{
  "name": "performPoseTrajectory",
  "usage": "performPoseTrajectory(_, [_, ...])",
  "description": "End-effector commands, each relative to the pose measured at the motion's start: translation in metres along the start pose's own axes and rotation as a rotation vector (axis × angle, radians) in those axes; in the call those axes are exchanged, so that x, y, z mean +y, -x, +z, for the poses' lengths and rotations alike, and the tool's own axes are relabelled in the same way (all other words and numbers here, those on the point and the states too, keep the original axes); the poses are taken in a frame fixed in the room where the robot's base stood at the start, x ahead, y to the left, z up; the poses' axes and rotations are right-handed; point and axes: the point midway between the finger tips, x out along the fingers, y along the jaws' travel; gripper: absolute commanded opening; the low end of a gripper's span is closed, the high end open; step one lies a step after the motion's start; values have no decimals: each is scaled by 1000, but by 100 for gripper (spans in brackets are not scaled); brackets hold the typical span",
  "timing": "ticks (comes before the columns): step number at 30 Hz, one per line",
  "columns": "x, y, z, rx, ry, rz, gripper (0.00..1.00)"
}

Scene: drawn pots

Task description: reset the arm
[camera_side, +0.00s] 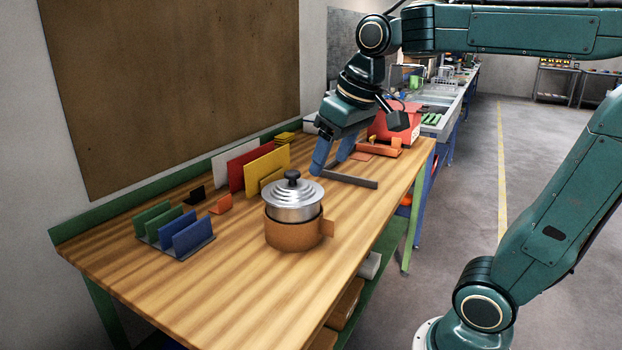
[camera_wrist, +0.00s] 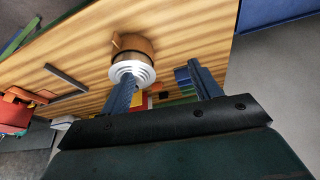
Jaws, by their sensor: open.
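My gripper (camera_side: 332,158) is open and empty, with its blue fingers pointing down over the bench behind the pot in the side view. In the wrist view, my gripper (camera_wrist: 165,88) shows two blue fingers spread apart. A silver pot (camera_side: 293,210) with a stepped lid and dark knob sits in a brown holder (camera_side: 292,236) on the wooden bench (camera_side: 215,285). The pot (camera_wrist: 131,70) and the holder (camera_wrist: 133,45) also show in the wrist view, beyond the left fingertip. The fingers look apart from the pot.
A rack with green and blue plates (camera_side: 176,232) stands at the bench's left. Upright yellow (camera_side: 266,167) and red (camera_side: 237,177) panels stand at the back. A grey bar (camera_side: 350,181) lies behind the pot. A red box (camera_side: 394,122) is at the far end. The front bench surface is clear.

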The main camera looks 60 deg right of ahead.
Motion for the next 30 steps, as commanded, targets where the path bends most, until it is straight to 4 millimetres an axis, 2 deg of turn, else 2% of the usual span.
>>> performPoseTrajectory(1, [-5, 0, 13, 14, 14, -6, 63])
performPoseTrajectory(9, [-20, -11, 76, 78, 76, -32, 63])
performPoseTrajectory(15, [-25, -23, 111, 113, 109, -48, 63])
performPoseTrajectory(21, [-26, -28, 124, 127, 121, -55, 63])
performPoseTrajectory(30, [-26, -29, 124, 127, 122, -55, 63])
